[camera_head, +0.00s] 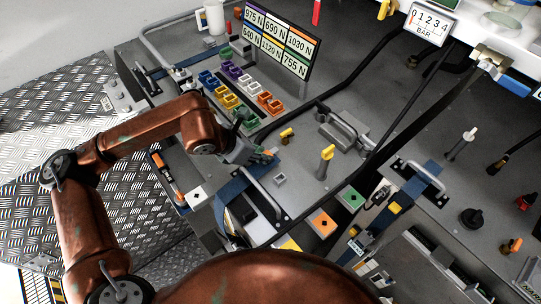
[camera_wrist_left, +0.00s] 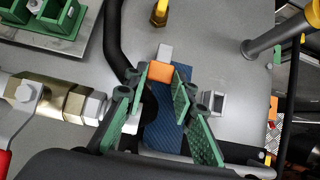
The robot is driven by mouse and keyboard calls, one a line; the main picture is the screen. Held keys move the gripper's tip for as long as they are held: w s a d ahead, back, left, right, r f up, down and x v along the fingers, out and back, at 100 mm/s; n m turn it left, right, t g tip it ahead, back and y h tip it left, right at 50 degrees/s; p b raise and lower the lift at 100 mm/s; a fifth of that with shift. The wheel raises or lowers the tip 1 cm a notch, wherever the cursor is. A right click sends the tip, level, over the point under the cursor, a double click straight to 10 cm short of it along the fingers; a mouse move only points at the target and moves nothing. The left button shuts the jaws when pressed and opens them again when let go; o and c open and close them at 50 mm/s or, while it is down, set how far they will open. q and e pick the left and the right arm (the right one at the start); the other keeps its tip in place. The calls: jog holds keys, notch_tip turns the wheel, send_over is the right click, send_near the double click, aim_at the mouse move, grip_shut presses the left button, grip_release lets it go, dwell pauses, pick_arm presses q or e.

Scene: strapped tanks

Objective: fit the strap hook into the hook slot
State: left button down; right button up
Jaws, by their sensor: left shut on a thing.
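My left gripper (camera_head: 262,155) is shut on the strap hook, an orange block (camera_wrist_left: 160,73) with a grey tip, at the end of a blue strap (camera_wrist_left: 168,125). In the left wrist view the green finger pads stand on both sides of the orange block, and the grey tip points away from the gripper. A small grey square bracket with an opening (camera_head: 280,179), which looks like the hook slot, stands on the panel. It also shows in the left wrist view (camera_wrist_left: 214,104), just right of the fingers and apart from the hook. My right gripper is not in view.
A curved grey handle bar (camera_head: 269,197) stands beside the bracket. A yellow-topped post (camera_head: 326,160) and a brass fitting (camera_head: 287,135) rise nearby. Coloured brackets (camera_head: 240,88) sit in rows under a force label board (camera_head: 281,39). A black hose (camera_head: 335,85) crosses the panel.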

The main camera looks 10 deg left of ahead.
pick_arm(q)
jog(key=shift+r+p, duration=0.55)
jog(key=shift+r, duration=1.55)
